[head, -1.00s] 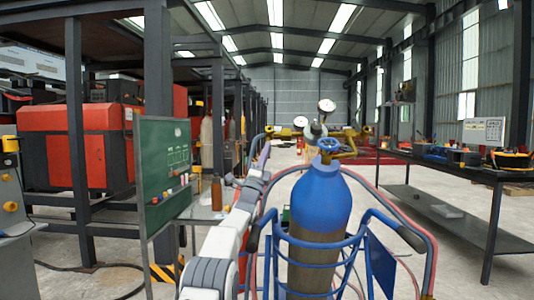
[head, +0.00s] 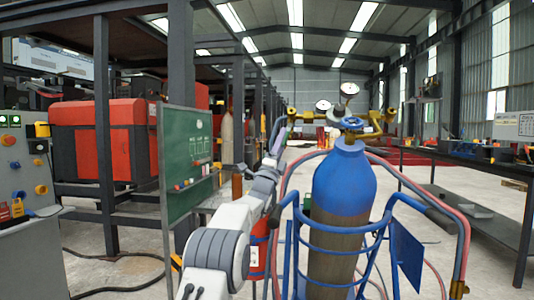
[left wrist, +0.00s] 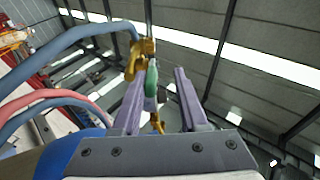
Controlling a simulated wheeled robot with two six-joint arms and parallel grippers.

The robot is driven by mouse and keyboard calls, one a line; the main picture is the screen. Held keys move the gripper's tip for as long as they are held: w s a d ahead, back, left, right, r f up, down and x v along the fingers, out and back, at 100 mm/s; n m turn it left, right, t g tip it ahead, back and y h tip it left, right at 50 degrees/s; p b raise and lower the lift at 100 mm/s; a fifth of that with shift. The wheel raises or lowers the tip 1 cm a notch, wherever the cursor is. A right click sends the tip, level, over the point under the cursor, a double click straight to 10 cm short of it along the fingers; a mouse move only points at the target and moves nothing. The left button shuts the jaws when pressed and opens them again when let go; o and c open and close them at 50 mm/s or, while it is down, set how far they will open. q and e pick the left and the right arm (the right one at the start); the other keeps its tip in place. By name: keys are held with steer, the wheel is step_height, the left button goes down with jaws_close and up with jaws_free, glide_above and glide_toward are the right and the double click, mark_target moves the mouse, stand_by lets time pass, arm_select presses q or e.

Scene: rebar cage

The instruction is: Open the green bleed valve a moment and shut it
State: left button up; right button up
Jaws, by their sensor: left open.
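The green bleed valve handle (left wrist: 151,84) shows in the left wrist view, edge-on below a brass fitting (left wrist: 140,58) with a blue hose. My left gripper (left wrist: 160,90) is open. Its two purple fingers stand either side of the green handle, which looks nearer the left finger; I cannot tell whether they touch. In the head view my left gripper (head: 279,138) is just below the left brass end of the regulator (head: 291,114), and the green handle cannot be made out. The blue-topped cylinder (head: 344,185) stands upright with a blue handwheel (head: 351,124). My right gripper is not in view.
A blue tubular cart (head: 335,236) surrounds the cylinder, with red and blue hoses looping around. Two gauges (head: 322,105) stand above the regulator. A green board (head: 188,170) is left of my arm. A dark bench (head: 480,165) stands at right, with open floor before it.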

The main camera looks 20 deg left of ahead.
arm_select(q)
steer(key=s, duration=1)
steer(key=shift+a+r, duration=0.25)
steer(key=shift+a, duration=0.15)
